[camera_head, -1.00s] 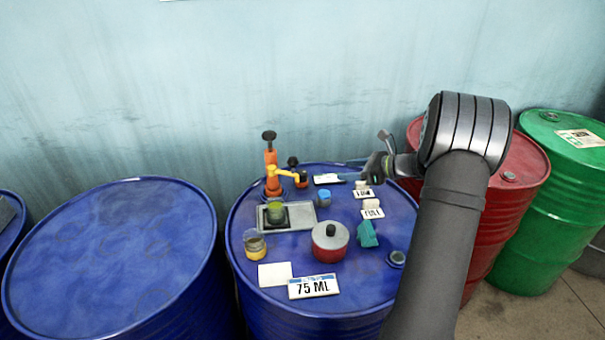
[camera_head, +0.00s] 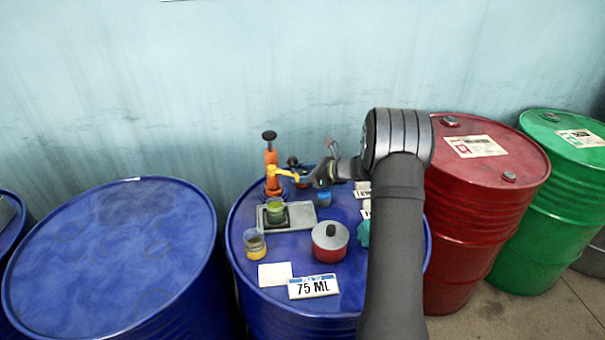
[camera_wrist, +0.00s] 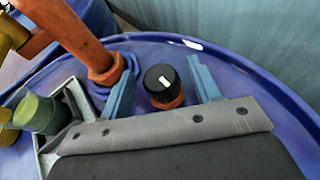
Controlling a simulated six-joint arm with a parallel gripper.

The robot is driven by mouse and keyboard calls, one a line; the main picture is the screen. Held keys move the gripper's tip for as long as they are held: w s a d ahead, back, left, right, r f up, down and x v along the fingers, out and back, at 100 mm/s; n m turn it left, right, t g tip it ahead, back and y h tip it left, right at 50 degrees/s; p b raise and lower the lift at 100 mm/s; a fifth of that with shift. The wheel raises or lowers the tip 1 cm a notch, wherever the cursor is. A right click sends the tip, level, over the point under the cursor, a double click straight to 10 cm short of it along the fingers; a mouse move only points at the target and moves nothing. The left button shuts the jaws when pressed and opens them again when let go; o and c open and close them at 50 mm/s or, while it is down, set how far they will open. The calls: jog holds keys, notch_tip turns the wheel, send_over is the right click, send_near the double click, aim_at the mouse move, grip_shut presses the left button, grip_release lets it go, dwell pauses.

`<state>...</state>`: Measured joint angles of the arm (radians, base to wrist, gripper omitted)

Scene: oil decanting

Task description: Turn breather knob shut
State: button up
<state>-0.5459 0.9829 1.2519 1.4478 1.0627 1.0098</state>
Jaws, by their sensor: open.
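The breather knob (camera_wrist: 162,81) is a black cap with a white mark on an orange base. In the wrist view it stands between the two blue fingers of my gripper (camera_wrist: 163,90), with a visible gap on each side. The fingers are open and do not appear to touch it. In the head view the knob (camera_head: 293,161) shows as a small dark top beside the orange pump (camera_head: 271,160), and my gripper (camera_head: 312,178) is close by on its right. The orange base is partly hidden there.
A grey tray (camera_head: 298,223) holding a green-filled beaker (camera_head: 275,211) is just in front. My arm covers the drum's right side.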

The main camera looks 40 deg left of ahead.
jog(key=shift+a+f, duration=0.1)
jog(key=shift+a, duration=0.15)
jog(key=c, duration=1)
jog(key=shift+n+g, duration=0.3)
jog(key=n+g+h, duration=0.2)
jog(key=n+g, duration=0.2)
jog(key=shift+w, duration=0.1)
jog(key=n+g+h, duration=0.4)
jog(key=n, duration=0.1)
jog(key=shift+a+n+g+h, duration=0.1)
jog(key=shift+n+g+h, duration=0.2)
jog(key=shift+g+h, duration=0.1)
